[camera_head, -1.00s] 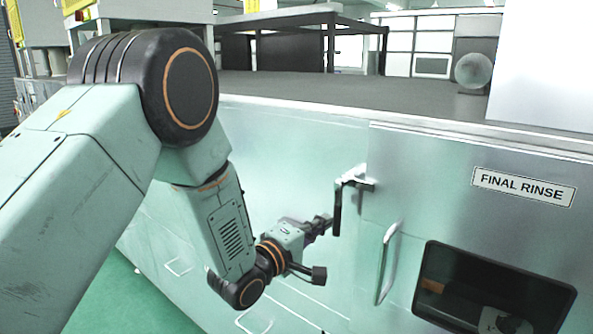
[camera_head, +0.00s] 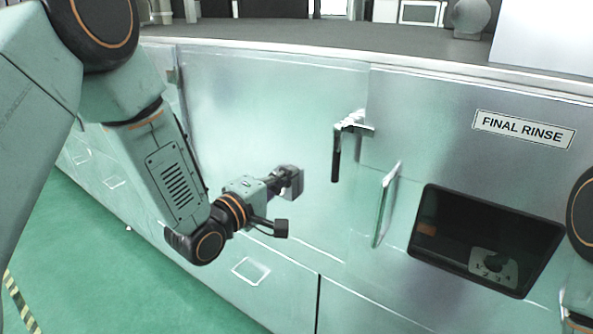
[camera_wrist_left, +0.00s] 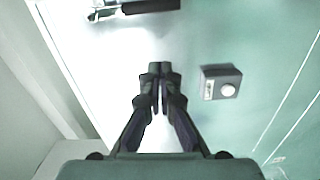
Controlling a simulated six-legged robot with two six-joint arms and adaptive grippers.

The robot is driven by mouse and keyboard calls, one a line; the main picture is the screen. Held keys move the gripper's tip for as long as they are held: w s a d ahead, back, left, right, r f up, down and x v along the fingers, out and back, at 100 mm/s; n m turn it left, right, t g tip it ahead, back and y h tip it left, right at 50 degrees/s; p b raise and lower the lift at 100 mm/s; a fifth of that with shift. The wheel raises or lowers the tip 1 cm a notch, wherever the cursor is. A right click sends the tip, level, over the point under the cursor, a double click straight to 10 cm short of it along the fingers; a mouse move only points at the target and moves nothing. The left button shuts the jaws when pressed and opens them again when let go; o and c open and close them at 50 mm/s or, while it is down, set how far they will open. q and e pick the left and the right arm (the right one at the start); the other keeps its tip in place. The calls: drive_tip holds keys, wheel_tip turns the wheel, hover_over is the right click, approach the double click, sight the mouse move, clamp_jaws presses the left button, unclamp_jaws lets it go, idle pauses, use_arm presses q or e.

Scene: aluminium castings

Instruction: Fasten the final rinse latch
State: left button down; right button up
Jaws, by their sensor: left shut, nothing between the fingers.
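The latch (camera_head: 336,155) is on the steel front, at the left edge of the door marked FINAL RINSE (camera_head: 524,130). Its black lever hangs straight down from a bright metal bracket; it also shows at the top of the left wrist view (camera_wrist_left: 150,6). The door's pull handle (camera_head: 385,205) is right of and below the latch. The door looks flush, but I cannot tell if it is fully closed. My left gripper (camera_head: 284,181) is shut and empty, left of and below the lever, apart from it. Its fingertips (camera_wrist_left: 160,72) meet in the wrist view.
A small grey box with a round white button (camera_wrist_left: 228,90) is on the front beside my left fingertips. The door has a dark window (camera_head: 440,240). A grey countertop (camera_head: 300,38) runs above. Green floor (camera_head: 90,270) is free at lower left.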

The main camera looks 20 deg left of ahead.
use_arm(q)
drive_tip(key=v, duration=0.5)
drive_tip(key=shift+s+d, duration=0.15)
drive_tip(key=shift+s, duration=0.1)
drive_tip(key=s+a+f+m+g+y+b, duration=0.1)
drive_tip(key=s+f+m+g+y+b, duration=0.2)
drive_tip(key=f, duration=0.5)
drive_tip(key=s+a+f+m+g, duration=0.1)
drive_tip(key=s+f+m+g, duration=0.2)
drive_tip(key=f, duration=0.6)
drive_tip(key=s+a+f+m+g+y+b, duration=0.1)
drive_tip(key=s+f+m+g+y+b, duration=0.15)
drive_tip(key=s+f, duration=0.4)
drive_tip(key=s+f+m+g+y+b, duration=0.1)
drive_tip(key=s+f+m+g+b, duration=0.2)
drive_tip(key=s+f, duration=2)
drive_tip(key=g+b, duration=0.5)
drive_tip(key=b, duration=0.1)
drive_tip(key=shift+a+f+m, duration=0.35)
